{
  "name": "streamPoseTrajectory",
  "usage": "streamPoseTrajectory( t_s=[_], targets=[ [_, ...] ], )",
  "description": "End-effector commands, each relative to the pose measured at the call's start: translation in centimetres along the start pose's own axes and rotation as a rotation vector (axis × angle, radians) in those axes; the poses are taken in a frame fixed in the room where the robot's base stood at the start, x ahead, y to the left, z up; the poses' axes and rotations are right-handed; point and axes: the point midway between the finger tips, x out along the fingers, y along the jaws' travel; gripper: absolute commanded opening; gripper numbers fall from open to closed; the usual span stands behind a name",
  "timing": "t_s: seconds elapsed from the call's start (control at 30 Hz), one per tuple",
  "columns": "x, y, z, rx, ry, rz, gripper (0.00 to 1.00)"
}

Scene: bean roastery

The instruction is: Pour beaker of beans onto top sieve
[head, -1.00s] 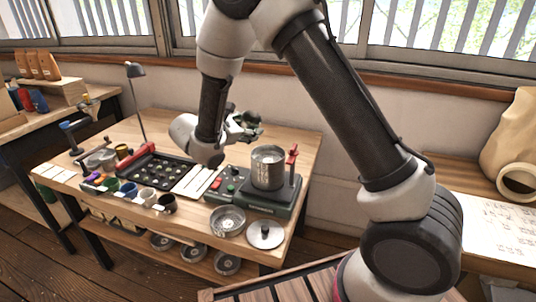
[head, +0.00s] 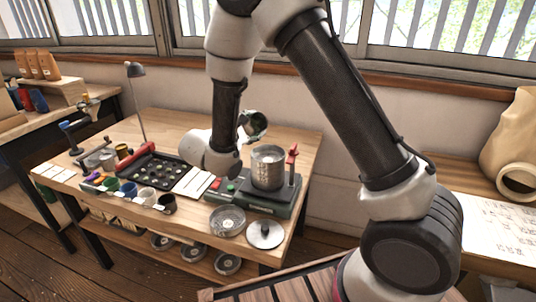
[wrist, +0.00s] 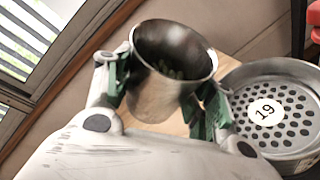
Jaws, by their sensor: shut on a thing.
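My gripper (wrist: 166,92) is shut around a metal beaker (wrist: 160,101), with green-tipped fingers on both sides. The top sieve (wrist: 285,95), with a perforated floor and a round label "19", lies right of the beaker in the wrist view. I see no beans on its visible floor.
The sieve stack stands on a shaker base (head: 271,203) with a red-topped post (head: 292,158) close at its right. A loose round sieve pan (head: 228,221) and a lid (head: 265,234) lie in front. A black tray (head: 150,172) and several cups stand left.

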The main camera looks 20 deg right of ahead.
Motion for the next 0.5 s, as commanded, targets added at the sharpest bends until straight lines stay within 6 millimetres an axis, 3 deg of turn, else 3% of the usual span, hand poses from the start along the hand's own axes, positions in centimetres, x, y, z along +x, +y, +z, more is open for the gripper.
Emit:
streamPoseTrajectory(
  t_s=[0.5],
  targets=[
    [-0.12,0.15,0.32,0.229,-0.020,0.096,0.25]
  ],
)
